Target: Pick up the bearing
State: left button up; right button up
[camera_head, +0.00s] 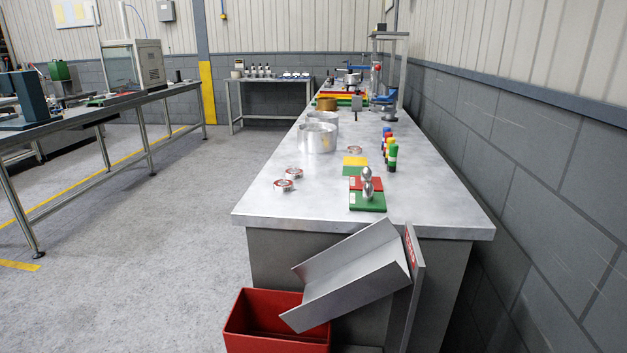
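No part clearly marks itself as the bearing at this size. Small, low, round silver-and-red pieces lie on the metal workbench (255,212): a near one (283,186), one just behind it (293,173), and another farther back (354,149). A shiny silver rounded part (367,184) stands on a green and red block (370,203) near the bench's front right. Neither of my grippers shows in the head view.
Silver pots (317,138) stand mid-bench; coloured bottles (391,152) stand near the right wall. A metal chute (350,275) slopes to a red bin (262,318) before the bench. A long table (95,110) stands left. The floor between is clear.

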aim_at(281, 185)
jog(key=i+j+z, duration=0.2)
jog(key=j, duration=0.2)
jog(key=i+j+z, duration=0.2)
jog(key=j, duration=0.2)
jog(key=i+j+z, duration=0.15)
jog(key=j, duration=0.25)
jog(key=i+j+z, duration=0.2)
jog(key=j, duration=0.25)
jog(key=j+z, duration=0.2)
jog(key=j, duration=0.25)
